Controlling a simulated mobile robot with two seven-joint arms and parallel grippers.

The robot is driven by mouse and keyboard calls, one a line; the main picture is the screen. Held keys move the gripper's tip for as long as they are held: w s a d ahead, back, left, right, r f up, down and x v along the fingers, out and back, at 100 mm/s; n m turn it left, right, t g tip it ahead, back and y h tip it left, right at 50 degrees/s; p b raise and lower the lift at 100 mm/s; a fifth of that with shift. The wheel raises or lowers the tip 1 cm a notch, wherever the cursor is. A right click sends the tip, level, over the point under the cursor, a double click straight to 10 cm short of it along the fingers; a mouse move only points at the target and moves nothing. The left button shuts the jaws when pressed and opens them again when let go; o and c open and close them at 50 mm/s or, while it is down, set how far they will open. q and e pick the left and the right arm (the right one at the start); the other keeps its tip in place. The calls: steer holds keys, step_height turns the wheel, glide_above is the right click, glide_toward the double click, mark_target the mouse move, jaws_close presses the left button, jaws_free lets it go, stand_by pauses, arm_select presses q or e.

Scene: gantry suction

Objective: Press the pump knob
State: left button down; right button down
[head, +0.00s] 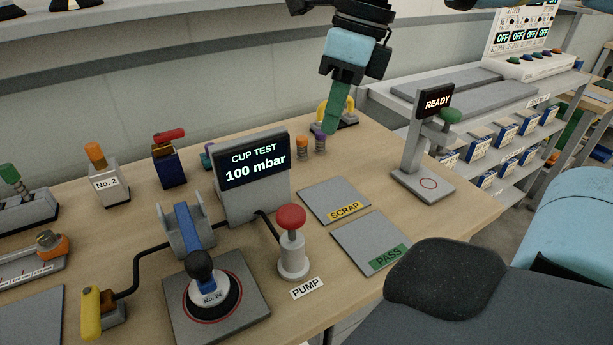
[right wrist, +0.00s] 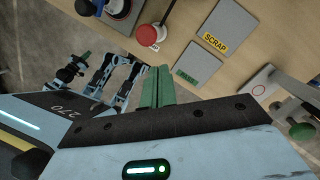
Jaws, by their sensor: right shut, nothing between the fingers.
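The pump knob (head: 291,217) is a red mushroom-shaped cap on a pale cylindrical base (head: 293,259), with a PUMP label in front. The red knob (right wrist: 147,35) also shows in the right wrist view, just above and left of the fingertips.
A display (head: 255,168) reads CUP TEST 100 mbar behind the pump. Grey SCRAP (head: 331,195) and PASS (head: 362,237) plates lie right of it. A READY stand (head: 415,150) rises at the right.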

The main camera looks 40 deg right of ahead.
steer(key=d+m+y, duration=0.1)
steer(key=m+y, duration=0.1)
steer(key=m, duration=0.6)
steer(key=s+f+m+t+y+p, duration=0.1)
steer(key=m+y, duration=0.1)
steer(key=m, duration=0.7)
steer(key=d+m+y, duration=0.1)
steer(key=m+y, duration=0.1)
steer(key=m, duration=0.7)
steer(key=shift+s+d+f+y+p, duration=0.25)
steer(key=shift+d+f+y+p, duration=0.05)
steer(key=shift+y+p, duration=0.1)
